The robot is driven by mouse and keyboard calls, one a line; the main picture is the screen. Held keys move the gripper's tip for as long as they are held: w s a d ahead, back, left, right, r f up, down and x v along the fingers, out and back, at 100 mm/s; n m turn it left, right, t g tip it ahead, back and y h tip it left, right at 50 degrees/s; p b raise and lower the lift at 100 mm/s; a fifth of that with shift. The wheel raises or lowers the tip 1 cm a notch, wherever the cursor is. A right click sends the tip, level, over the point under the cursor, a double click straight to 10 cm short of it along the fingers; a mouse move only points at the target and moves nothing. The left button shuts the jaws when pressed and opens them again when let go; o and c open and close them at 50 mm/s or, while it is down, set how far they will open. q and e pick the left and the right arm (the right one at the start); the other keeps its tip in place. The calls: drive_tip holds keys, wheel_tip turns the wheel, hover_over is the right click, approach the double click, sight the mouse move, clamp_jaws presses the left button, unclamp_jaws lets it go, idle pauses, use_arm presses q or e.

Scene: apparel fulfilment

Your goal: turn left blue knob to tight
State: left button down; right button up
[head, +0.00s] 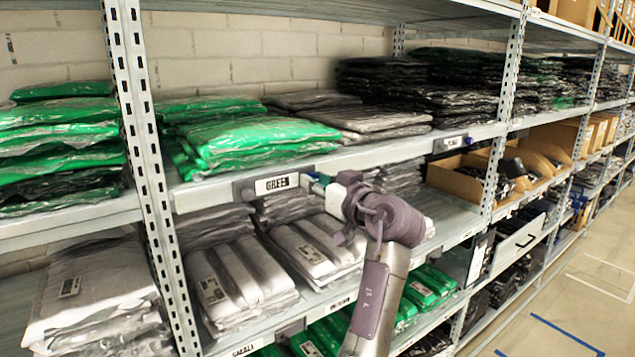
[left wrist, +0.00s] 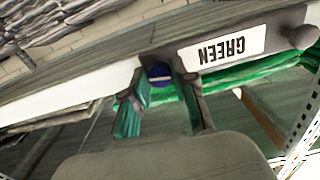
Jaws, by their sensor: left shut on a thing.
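A white label plate reading GREEN (head: 277,184) is on the front edge of the middle shelf; it appears upside down in the left wrist view (left wrist: 224,46). A round blue knob (left wrist: 160,74) with a pale line across its face is at one end of the plate. My left gripper (head: 318,184) is at the plate's right end in the head view. In the left wrist view, its two fingers (left wrist: 159,68) are closed around the blue knob from both sides. In the head view the gripper mostly hides this knob. My right gripper is not in view.
A grey knob (head: 246,193) is at the plate's other end. Green bagged garments (head: 250,135) lie on the shelf above, and grey packs (head: 240,275) lie below. A perforated upright post (head: 150,170) stands to the left. The aisle floor (head: 570,300) at right is clear.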

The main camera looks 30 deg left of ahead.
use_arm(q)
drive_tip(key=m+p, duration=0.4)
drive_tip(key=m, duration=0.7)
drive_tip(key=shift+r, duration=0.2)
drive_tip(key=m+p, duration=0.2)
drive_tip(key=m, duration=0.1)
drive_tip(key=shift+m+p, duration=0.3)
drive_tip(key=shift+f+m+p, duration=0.1)
drive_tip(key=shift+m+p, duration=0.25)
drive_tip(key=shift+m, duration=0.15)
drive_tip(key=c, duration=0.9)
unclamp_jaws()
drive_tip(key=shift+a+f, duration=0.1)
